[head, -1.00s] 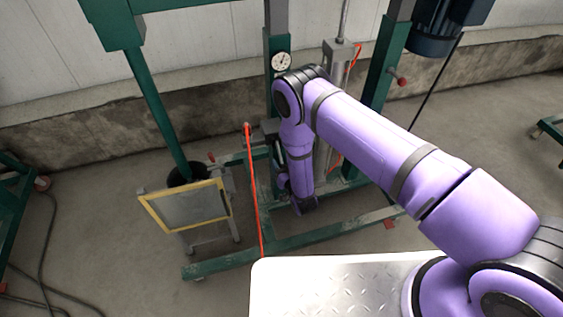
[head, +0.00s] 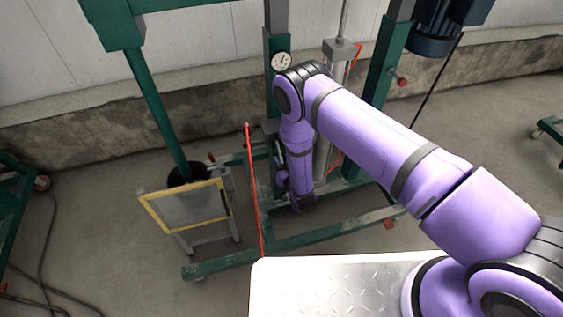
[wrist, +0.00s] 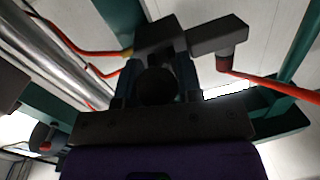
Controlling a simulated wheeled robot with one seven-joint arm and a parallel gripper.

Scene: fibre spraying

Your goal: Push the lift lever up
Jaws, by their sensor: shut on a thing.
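In the wrist view my gripper (wrist: 158,78) shows its dark body and two fingers from behind. The fingers are closed around a dark rounded knob (wrist: 157,88), which I take to be the lift lever's end. Beyond it are a dark block (wrist: 160,36) and a side arm with red hoses; the lever's shaft is mostly hidden. In the head view my purple arm reaches down in front of the green frame (head: 277,100). My fingers and the lever are hidden there behind the arm.
A pressure gauge (head: 281,61) sits on the green post, with a grey cylinder (head: 340,52) beside it. A thin red hose (head: 253,185) hangs left of my arm. A yellow-edged panel (head: 186,207) stands at left. The floor in front is mostly clear.

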